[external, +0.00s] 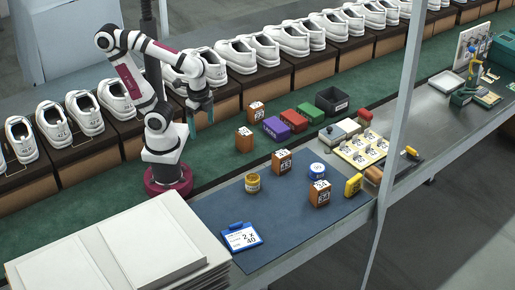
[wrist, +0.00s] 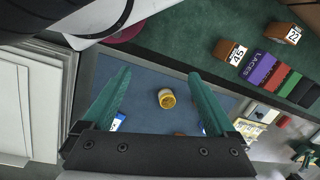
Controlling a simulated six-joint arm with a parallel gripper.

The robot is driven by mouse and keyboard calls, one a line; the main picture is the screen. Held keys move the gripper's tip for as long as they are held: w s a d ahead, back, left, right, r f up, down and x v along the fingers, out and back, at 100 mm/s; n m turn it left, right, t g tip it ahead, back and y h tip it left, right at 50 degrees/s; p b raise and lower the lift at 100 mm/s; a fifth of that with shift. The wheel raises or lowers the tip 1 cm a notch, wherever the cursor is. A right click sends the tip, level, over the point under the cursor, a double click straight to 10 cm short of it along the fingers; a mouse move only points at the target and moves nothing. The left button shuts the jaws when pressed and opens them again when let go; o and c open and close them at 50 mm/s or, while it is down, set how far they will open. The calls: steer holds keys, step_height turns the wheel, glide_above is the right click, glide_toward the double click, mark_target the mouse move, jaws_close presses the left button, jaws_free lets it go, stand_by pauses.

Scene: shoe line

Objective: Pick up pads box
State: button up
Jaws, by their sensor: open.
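I cannot read the word "pads" on any box in these frames. A row of coloured boxes stands on the green belt: a purple box (external: 276,129), a red box (external: 294,121), a green box (external: 311,113) and a black open bin (external: 332,102). In the wrist view the purple box (wrist: 259,67) reads LACES, beside the red box (wrist: 274,77) and green box (wrist: 288,84). My gripper (external: 200,117) is open and empty, above the belt left of the row. In the wrist view its teal fingers (wrist: 159,75) are spread, with a yellow jar (wrist: 166,98) far below between them.
Orange-brown numbered boxes (external: 245,139) stand on the belt and on the blue mat (external: 216,210). White shoes (external: 83,113) line the back. A grey post (external: 401,110) rises at right.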

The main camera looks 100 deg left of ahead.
steer(key=w+a+r+n, duration=0.1)
steer(key=w+a+n, duration=0.1)
steer(key=w+n, duration=0.65)
steer(key=n+h, duration=0.2)
steer(key=n, duration=0.4)
glide_toward(282, 160)
steer(key=a+r, duration=0.3)
steer(key=f, duration=1.5)
steer(key=shift+s+d+f, duration=0.15)
steer(key=shift+s+f, duration=0.15)
steer(key=shift+f, duration=0.1)
jaws_close()
steer(key=shift+r, duration=0.2)
